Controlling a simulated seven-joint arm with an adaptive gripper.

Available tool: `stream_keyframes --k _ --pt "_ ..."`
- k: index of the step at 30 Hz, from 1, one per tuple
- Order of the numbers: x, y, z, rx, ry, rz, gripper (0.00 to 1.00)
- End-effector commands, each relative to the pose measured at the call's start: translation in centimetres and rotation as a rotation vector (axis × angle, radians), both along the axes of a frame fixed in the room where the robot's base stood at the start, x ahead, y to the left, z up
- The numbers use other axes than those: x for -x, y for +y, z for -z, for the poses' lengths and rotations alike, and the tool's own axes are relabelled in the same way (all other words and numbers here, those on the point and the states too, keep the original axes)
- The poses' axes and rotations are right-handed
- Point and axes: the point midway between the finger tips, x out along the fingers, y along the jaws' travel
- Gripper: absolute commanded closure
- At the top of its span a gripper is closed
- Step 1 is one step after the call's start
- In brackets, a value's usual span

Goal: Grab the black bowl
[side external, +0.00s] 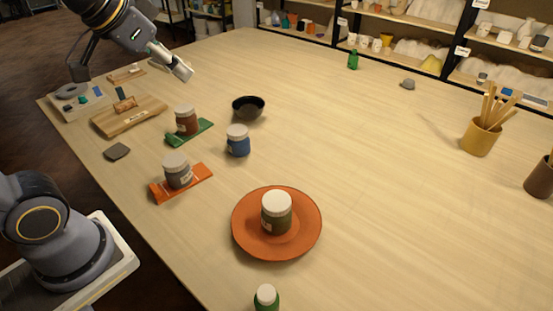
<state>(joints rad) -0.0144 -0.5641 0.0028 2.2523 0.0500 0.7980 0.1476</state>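The black bowl (248,108) stands upright on the wooden table, left of the picture's middle and behind a blue jar with a white lid. It looks empty from this angle. My gripper (184,72) hangs in the air at the upper left, up and to the left of the bowl and apart from it. Its fingertips point down and to the right. They look close together with nothing visible between them, but they are too small to tell open from shut.
The blue jar (238,141) stands just in front of the bowl. A grey jar (177,171) and an orange plate (244,242) with a dark jar are nearer. Right of the bowl is free table.

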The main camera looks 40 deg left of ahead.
Motion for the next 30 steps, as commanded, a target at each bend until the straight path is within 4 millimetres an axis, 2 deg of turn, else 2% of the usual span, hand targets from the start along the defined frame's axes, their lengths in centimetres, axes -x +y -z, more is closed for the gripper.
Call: stream_keyframes --k 1,5,6,9,12,15,18,23,30 --pt "-2.8 0.5 -0.7 -0.025 0.001 0.011 0.64" --pt "-10.0 2.3 -1.1 -0.09 0.012 0.037 0.64" --pt "-12.3 2.9 -0.6 -0.107 0.021 0.043 0.64" --pt "-17.3 4.5 1.8 -0.139 0.06 0.05 0.64" --pt "-20.5 5.8 5.0 -0.151 0.11 0.049 0.64" --pt "-22.0 6.8 8.3 -0.147 0.166 0.04 0.64" --pt "-22.2 7.2 10.7 -0.141 0.212 0.035 0.64" --pt "-22.8 7.8 13.2 -0.137 0.234 0.031 0.64" --pt "-25.1 8.6 18.3 -0.136 0.235 0.03 0.64"
